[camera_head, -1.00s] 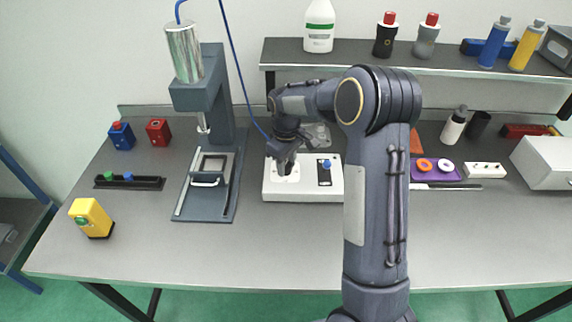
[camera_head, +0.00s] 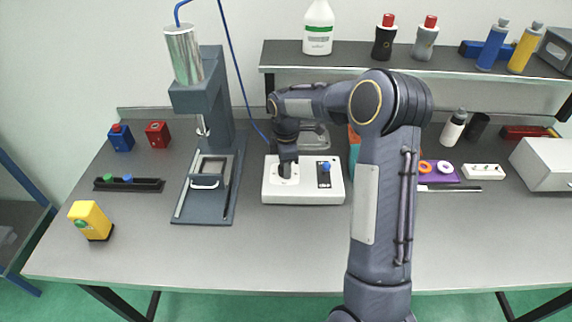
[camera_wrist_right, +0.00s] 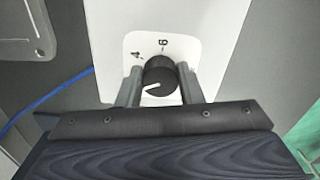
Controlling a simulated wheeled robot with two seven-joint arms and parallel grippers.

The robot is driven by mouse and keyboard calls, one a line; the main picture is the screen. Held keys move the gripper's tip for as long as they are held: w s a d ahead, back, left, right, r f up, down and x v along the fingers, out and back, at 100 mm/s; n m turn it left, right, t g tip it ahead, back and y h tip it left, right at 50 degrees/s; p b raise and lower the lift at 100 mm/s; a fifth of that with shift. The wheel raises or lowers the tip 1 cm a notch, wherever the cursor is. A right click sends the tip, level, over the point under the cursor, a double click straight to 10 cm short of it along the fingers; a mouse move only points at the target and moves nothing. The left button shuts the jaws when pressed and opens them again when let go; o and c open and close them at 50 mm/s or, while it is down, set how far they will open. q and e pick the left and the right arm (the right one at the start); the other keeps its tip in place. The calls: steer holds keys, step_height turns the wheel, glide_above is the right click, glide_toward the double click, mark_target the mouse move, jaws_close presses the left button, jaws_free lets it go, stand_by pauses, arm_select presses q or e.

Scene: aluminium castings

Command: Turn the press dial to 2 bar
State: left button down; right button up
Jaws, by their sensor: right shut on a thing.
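The press dial is a black round knob (camera_wrist_right: 159,77) with a white pointer line, on a white control box (camera_head: 305,196). In the right wrist view the knob sits between the two fingers of my right gripper (camera_wrist_right: 160,86), which is shut on it. The pointer line aims left and slightly down in that view. The figures 4 and 6 show on the pale dial plate (camera_wrist_right: 137,43); the other marks are hidden by the gripper. In the head view my right gripper (camera_head: 287,168) points down onto the dial and covers it. My left gripper is not in view.
The box also carries a blue knob (camera_head: 326,167) on a black strip. The press (camera_head: 205,120) stands to the left with a blue hose (camera_head: 232,60). The table front is clear.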

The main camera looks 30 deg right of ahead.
steer(key=shift+n, duration=0.5)
steer(key=o, duration=1)
steer(key=shift+c, duration=0.2)
step_height(320, 180, up, 8)
steer(key=shift+f+b, duration=0.2)
steer(key=shift+b, duration=0.15)
steer(key=shift+r, duration=0.15)
